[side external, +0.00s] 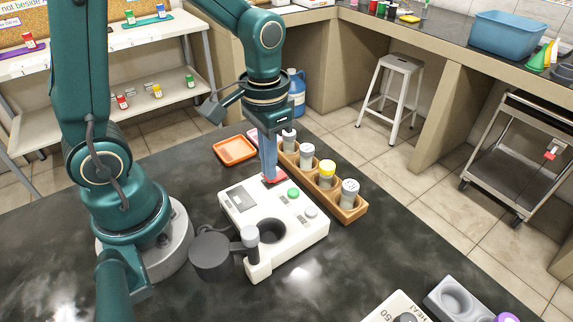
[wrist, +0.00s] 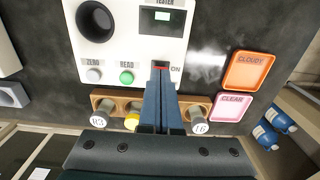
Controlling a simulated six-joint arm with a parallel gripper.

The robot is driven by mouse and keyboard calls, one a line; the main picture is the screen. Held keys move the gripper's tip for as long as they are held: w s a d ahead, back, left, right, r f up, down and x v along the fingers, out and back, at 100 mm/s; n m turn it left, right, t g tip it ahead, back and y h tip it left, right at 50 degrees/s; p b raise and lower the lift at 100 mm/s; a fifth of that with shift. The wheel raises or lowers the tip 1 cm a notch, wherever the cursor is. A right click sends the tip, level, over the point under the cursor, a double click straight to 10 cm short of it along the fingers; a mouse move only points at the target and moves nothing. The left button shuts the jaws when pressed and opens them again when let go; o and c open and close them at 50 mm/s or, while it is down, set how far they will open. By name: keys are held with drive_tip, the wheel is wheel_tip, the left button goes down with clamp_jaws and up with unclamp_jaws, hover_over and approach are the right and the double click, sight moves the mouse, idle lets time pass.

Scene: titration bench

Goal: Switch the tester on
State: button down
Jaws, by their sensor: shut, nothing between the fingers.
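The tester (side external: 312,232) is a white box on the dark bench, with a round dark well, a small display and several controls. Its red switch (side external: 279,177) is marked ON in the wrist view (wrist: 161,68). My gripper (side external: 269,174) is shut and empty, pointing down with its blue-grey fingertips at the red switch. The fingertips (wrist: 161,80) partly cover the switch slot in the wrist view; I cannot tell whether they touch it. The green READ button (wrist: 126,77) and the pale ZERO button (wrist: 93,75) are beside it. No readable text shows on the display (wrist: 149,22).
A wooden rack (side external: 347,213) with several capped vials stands close behind the tester. An orange CLOUDY tray (wrist: 248,71) and a pink CLEAR tray (wrist: 231,107) lie nearby. A dark grey round cap (side external: 212,256) sits beside the tester's front left.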

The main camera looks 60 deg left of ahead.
drive_tip(key=shift+f, duration=0.3)
drive_tip(key=shift+r, duration=3.5)
drive_tip(key=s+d+r+t, duration=0.1)
drive_tip(key=s+r+t, duration=0.2)
drive_tip(key=s+t, duration=0.2)
drive_tip(key=shift+s+t, duration=0.3)
drive_tip(key=shift+s, duration=0.35)
